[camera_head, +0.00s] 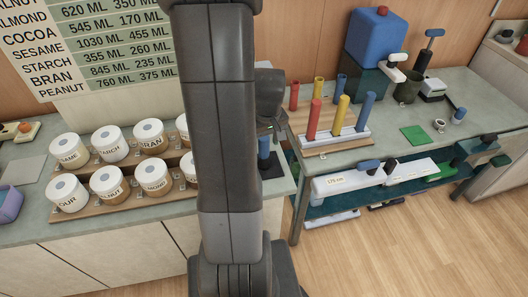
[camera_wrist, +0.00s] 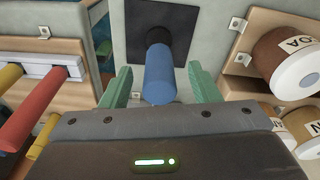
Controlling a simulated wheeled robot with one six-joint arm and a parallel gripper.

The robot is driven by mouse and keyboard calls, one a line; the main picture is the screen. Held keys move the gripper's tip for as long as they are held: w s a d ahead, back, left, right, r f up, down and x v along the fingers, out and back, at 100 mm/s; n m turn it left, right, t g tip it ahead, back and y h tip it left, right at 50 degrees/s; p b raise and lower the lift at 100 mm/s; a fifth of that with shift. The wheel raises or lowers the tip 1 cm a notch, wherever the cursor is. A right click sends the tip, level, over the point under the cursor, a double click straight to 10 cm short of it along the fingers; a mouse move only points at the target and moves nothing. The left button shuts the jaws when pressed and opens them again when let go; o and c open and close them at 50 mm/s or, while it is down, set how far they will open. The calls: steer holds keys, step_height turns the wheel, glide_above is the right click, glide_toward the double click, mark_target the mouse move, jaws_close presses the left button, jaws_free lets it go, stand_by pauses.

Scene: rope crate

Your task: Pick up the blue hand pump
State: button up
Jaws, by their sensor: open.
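A blue upright cylinder, which looks like the blue hand pump (camera_wrist: 160,74), stands on a dark square pad (camera_wrist: 139,22) on the counter. In the wrist view it rises between the two green fingers of my gripper (camera_wrist: 160,88), with a gap on each side. My gripper is open and holds nothing. In the head view the cylinder's top (camera_head: 264,143) shows just right of my arm, below my dark wrist; the arm hides part of that spot. I cannot tell how deep the fingers reach along it.
Labelled white-lidded jars (camera_head: 108,180) stand on wooden racks to the left. In the wrist view jars (camera_wrist: 295,65) lie close on the right. A rack (camera_head: 332,138) with red, yellow and blue cylinders stands on the right table (camera_head: 400,150). A blue tank (camera_head: 378,38) stands behind.

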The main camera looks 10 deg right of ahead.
steer(key=shift+w+f, duration=0.2)
steer(key=shift+f, duration=0.55)
steer(key=shift+w+f, duration=0.15)
steer(key=shift+f, duration=0.55)
steer(key=shift+w+f, duration=0.2)
steer(key=shift+f, duration=0.55)
jaws_close()
